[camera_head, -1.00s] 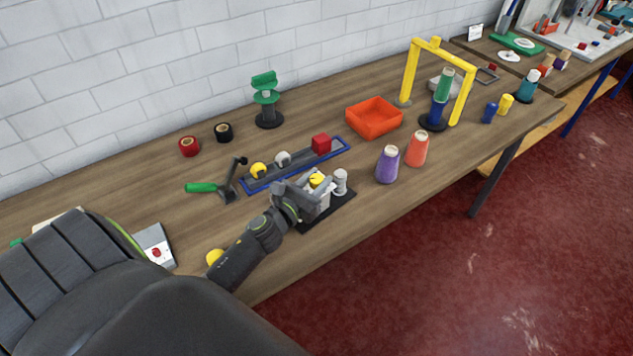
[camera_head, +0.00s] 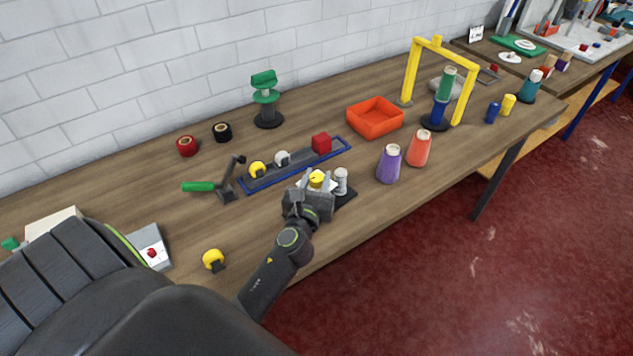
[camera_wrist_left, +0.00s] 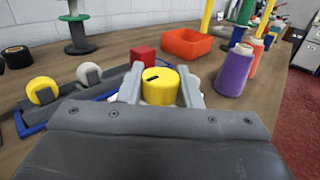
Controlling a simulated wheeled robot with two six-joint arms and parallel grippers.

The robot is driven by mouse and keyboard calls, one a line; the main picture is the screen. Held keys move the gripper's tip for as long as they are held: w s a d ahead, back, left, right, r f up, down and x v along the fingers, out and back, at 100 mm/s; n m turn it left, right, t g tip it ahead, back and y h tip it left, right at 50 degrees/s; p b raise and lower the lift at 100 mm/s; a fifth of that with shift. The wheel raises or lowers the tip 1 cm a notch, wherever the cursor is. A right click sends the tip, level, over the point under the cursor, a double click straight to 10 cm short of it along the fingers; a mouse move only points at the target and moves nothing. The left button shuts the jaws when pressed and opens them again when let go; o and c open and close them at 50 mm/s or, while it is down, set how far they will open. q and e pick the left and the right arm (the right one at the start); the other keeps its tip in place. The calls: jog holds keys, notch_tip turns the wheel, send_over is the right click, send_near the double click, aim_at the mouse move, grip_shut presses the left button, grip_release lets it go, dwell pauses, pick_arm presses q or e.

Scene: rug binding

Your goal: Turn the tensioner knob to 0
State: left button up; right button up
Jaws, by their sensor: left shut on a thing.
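The tensioner knob is a yellow round knob (camera_head: 317,180) on a small unit with a black base (camera_head: 346,196) near the front edge of the table. In the left wrist view the yellow knob (camera_wrist_left: 160,86) shows a dark mark on its top, toward the left. My left gripper (camera_head: 315,184) is shut on this knob, one finger on each side; the fingers also show in the left wrist view (camera_wrist_left: 161,88). Any scale or 0 mark cannot be made out. A silver post (camera_head: 341,180) stands just right of the knob. My right gripper is not in view.
A blue-edged tray (camera_head: 293,168) with yellow, white and red pieces lies behind. Purple (camera_head: 388,165) and red (camera_head: 419,149) cones stand to the right, with an orange bin (camera_head: 375,117) behind. A loose yellow piece (camera_head: 213,260) lies front left.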

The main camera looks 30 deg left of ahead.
pick_arm(q)
jog(key=shift+n+g+y+b, duration=0.45)
jog(key=shift+n+y, duration=0.35)
jog(key=shift+y, duration=0.4)
jog(key=shift+g, duration=0.25)
jog(key=o, duration=0.9)
jog(key=shift+o, duration=0.2)
